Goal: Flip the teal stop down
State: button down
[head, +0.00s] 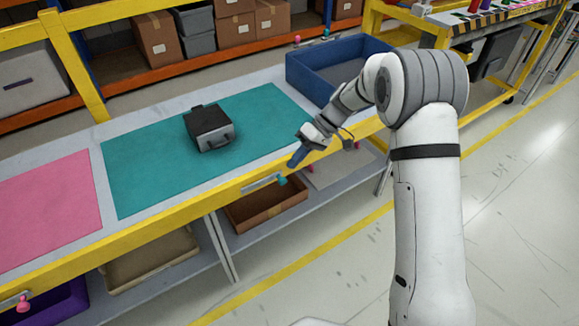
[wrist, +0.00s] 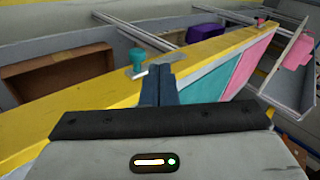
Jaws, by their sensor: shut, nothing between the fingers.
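The teal stop (head: 282,181) is a small knob at the right end of a grey metal plate (head: 258,184) on the bench's yellow front edge. In the wrist view the teal stop (wrist: 137,57) shows just left of my fingertips, with its plate beside it. I cannot tell clearly whether it is flipped up or down. My gripper (head: 293,163) is shut and empty, with dark blue fingers pointing down just above the stop at the yellow edge. In the wrist view my gripper (wrist: 158,72) shows its fingers together, apart from the knob as far as I can see.
A teal mat (head: 150,180) carries a black and grey case (head: 209,128). A pink mat (head: 50,210) lies left, with a pink stop (head: 23,303) on the front edge. A blue tray (head: 310,75) stands at the right end. A brown tray (head: 262,207) sits on the shelf below.

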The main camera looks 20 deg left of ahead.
jog(key=w+d+r, duration=0.3)
jog(key=w+d, duration=0.2)
jog(key=shift+w+p, duration=0.15)
jog(key=shift+p, duration=0.15)
jog(key=shift+d, duration=0.1)
